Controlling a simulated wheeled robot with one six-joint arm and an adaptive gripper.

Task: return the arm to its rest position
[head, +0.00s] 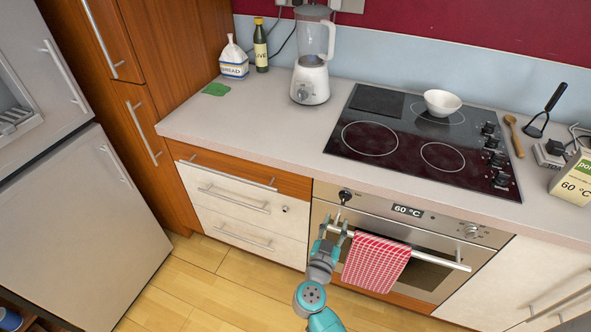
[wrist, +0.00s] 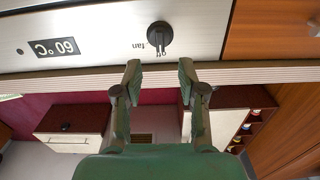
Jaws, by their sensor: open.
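My gripper (head: 333,230) is open and empty in front of the oven's upper left, near the left end of the oven handle (head: 440,262). In the wrist view, the two fingers of my gripper (wrist: 160,72) stand apart, with the edge of the worktop (wrist: 250,73) behind their tips. That view is upside down. The fan knob (wrist: 159,38) shows beyond the gap between the fingertips; the same knob (head: 345,196) is just above my gripper in the head view. I cannot tell whether a finger touches the handle.
A red checked towel (head: 376,262) hangs on the handle, right of my gripper. A blender (head: 311,80), a hob with a white bowl (head: 442,102) and a wooden spoon (head: 514,135) are on the worktop. A fridge (head: 75,225) stands left. The floor (head: 205,285) before the drawers is clear.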

